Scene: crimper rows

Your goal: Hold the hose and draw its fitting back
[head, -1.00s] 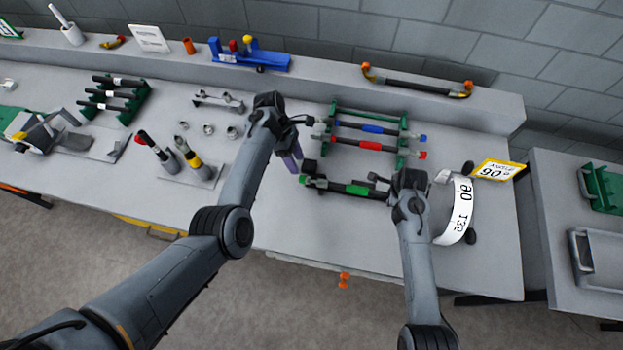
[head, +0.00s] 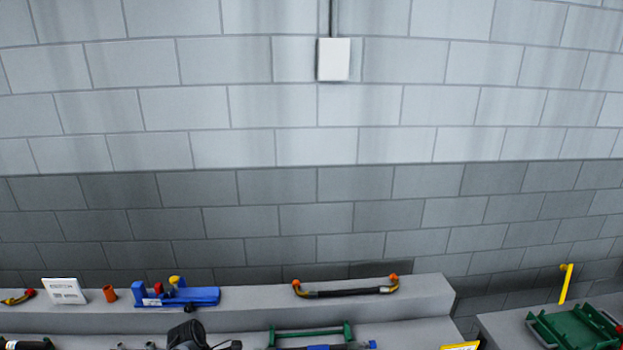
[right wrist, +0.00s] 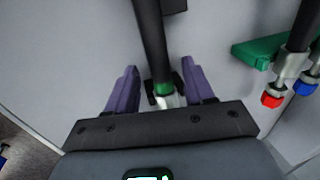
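In the right wrist view my right gripper (right wrist: 162,80) has its two purple fingers apart. A black hose (right wrist: 150,40) with a green band (right wrist: 163,89) and a metal fitting (right wrist: 168,101) at its near end runs between them. Gaps show on both sides, and the fingers do not visibly touch it. In the head view this hose and both grippers are below the frame.
A green rack (right wrist: 253,50) and hose ends with red (right wrist: 271,100) and blue (right wrist: 303,88) caps are at right in the wrist view. The head view shows the wall, a blue tool (head: 180,297) and a hose with orange ends (head: 345,292) on the back ledge.

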